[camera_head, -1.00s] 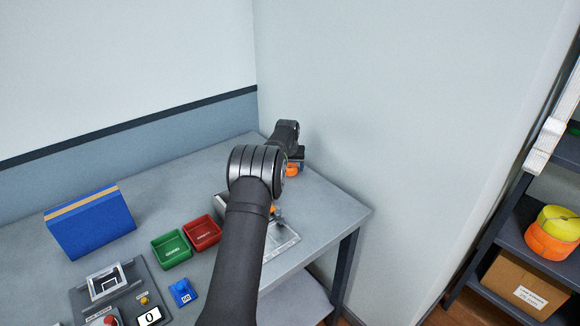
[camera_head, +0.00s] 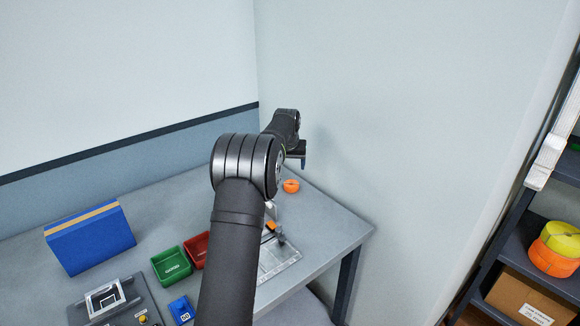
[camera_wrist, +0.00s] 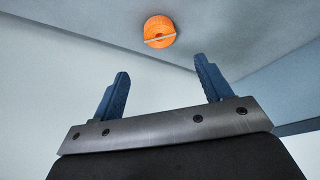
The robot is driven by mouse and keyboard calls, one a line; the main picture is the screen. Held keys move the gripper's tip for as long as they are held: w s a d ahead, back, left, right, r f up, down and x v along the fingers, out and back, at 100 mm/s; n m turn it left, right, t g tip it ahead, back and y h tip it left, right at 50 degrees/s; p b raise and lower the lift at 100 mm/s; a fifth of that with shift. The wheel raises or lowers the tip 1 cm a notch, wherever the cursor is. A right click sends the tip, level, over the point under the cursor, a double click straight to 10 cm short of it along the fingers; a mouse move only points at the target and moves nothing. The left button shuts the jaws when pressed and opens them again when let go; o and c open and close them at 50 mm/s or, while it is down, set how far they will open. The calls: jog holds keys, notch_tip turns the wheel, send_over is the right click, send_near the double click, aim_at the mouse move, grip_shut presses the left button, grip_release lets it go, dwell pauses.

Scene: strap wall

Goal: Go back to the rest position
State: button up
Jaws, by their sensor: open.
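My gripper (camera_wrist: 162,88) is open and empty in the wrist view, with its two blue fingers spread apart. In the head view my gripper (camera_head: 302,158) is at the end of my arm, raised above the far right part of the table, near the wall. An orange roll (camera_head: 291,186) rests on the table below it, apart from the fingers. The roll also shows in the wrist view (camera_wrist: 159,31), beyond the fingertips, with a pale band across it.
A grey table (camera_head: 335,222) carries a blue box (camera_head: 90,238), a green bin (camera_head: 171,265), a red bin (camera_head: 197,249) partly behind my arm, a small blue block (camera_head: 181,309) and a metal plate fixture (camera_head: 279,262). A shelf (camera_head: 512,250) stands at the right.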

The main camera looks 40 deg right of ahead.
aim_at(291, 183)
jog(key=shift+f, duration=0.15)
jog(key=x, duration=1.2)
jog(key=shift+r, duration=1.3)
jog(key=shift+f, duration=0.1)
